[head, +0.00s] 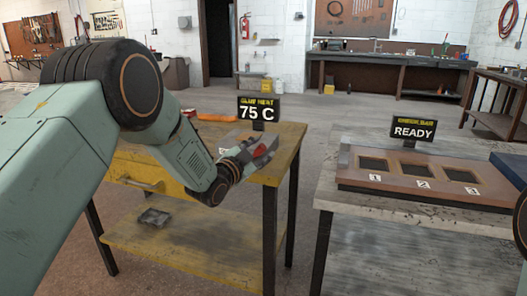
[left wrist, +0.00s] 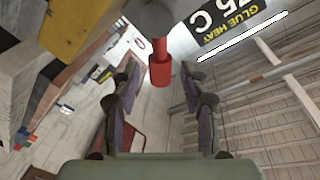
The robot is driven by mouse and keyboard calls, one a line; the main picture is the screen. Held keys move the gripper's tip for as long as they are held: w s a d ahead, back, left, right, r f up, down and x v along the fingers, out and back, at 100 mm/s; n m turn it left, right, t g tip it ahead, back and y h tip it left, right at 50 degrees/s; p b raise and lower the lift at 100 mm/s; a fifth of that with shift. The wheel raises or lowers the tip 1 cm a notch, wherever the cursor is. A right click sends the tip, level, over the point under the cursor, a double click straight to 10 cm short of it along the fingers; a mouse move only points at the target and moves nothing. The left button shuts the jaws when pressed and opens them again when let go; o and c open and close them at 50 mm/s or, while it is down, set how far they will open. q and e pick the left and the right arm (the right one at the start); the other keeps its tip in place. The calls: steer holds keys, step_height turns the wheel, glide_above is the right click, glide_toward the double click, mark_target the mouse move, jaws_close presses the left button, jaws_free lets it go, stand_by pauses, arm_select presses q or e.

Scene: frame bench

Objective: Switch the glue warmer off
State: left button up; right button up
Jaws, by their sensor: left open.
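The glue warmer (head: 231,140) is a grey unit on the yellow workbench (head: 289,135), partly hidden behind my left arm. Its black sign (head: 258,108) reads "GLUE HEAT 75 C", and the sign also shows at the top of the left wrist view (left wrist: 235,22). A red switch handle (left wrist: 160,66) sticks out from a grey part in the left wrist view. It lies between the fingertips of my left gripper (left wrist: 160,78), with a gap on both sides. In the head view the left gripper (head: 255,157) is at the warmer's front right. My right gripper is not in view.
An orange object (head: 216,118) lies at the back of the yellow bench. A grey table (head: 335,187) to the right holds a brown board (head: 400,181) with numbered recesses and a "READY" sign (head: 413,130). Open floor lies between the two tables.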

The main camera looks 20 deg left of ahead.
arm_select(q)
steer(key=shift+x, duration=0.85)
steer(key=shift+c, duration=0.6)
jaws_close()
